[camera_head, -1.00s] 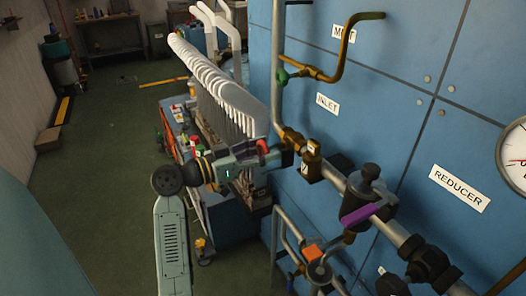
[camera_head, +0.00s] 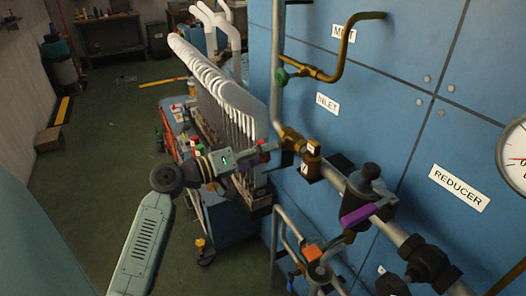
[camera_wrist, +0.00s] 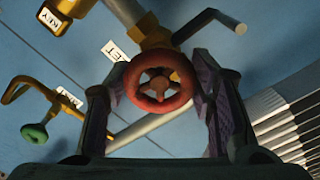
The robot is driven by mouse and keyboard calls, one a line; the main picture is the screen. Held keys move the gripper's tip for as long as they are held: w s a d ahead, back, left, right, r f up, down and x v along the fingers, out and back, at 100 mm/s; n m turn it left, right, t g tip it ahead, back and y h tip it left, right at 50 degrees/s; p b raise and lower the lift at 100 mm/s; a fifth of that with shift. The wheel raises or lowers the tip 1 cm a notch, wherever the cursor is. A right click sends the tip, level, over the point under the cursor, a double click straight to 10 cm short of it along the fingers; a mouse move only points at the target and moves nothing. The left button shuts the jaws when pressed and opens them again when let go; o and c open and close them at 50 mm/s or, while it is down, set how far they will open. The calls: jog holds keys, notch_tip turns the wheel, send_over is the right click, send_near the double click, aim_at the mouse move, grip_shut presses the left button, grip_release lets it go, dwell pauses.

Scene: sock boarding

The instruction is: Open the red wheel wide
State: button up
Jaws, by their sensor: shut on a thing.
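The red wheel (camera_wrist: 160,84) is a spoked handwheel at the middle of the wrist view, on a brass valve body (camera_wrist: 150,38). My gripper (camera_wrist: 161,90) has one finger on each side of the wheel and is shut on its rim.
A green wheel (camera_head: 282,76) sits on a brass pipe branch above. A valve with a purple lever (camera_head: 356,215) and the REDUCER label (camera_head: 459,188) are on the right. A row of white sock boards (camera_head: 225,90) stands behind my arm. A gauge (camera_head: 516,158) is at the right edge.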

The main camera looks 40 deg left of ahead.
aim_at(263, 142)
dwell(0.6)
jog(key=o, duration=1.2)
jog(key=shift+c, duration=0.2)
jog(key=shift+r, duration=0.15)
jog(key=r, duration=0.9)
jog(key=shift+s+d+r, duration=0.2)
jog(key=shift+d+r, duration=0.05)
jog(key=shift+r, duration=0.1)
jog(key=shift+w+a+r, duration=0.1)
jog(key=shift+w+a, duration=0.05)
jog(key=shift+a, duration=0.05)
